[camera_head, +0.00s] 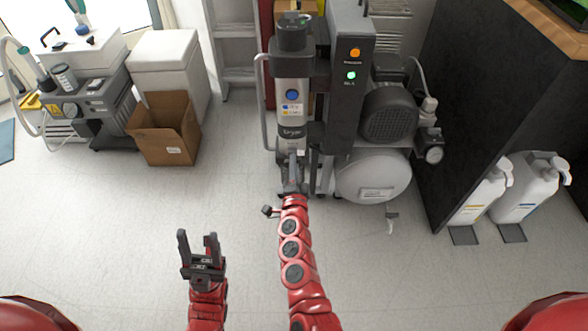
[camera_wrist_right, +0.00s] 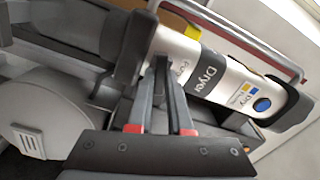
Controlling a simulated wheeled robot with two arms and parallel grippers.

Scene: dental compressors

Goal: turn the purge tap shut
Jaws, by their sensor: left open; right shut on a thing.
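The dryer (camera_head: 292,105), a silver column marked "Dryer", stands upright on the compressor unit. It also shows tilted in the wrist view (camera_wrist_right: 215,75). My right gripper (camera_head: 292,165) reaches the dryer's lower end. My left gripper (camera_head: 198,245) is open and empty above the floor, left of my right arm.
The white tank (camera_head: 373,175) with a small fitting (camera_head: 391,218) below it is right of my right gripper. A dark cabinet (camera_head: 480,95) and white bottles (camera_head: 525,188) stand further right. An open cardboard box (camera_head: 168,140) is at left. The floor in front is clear.

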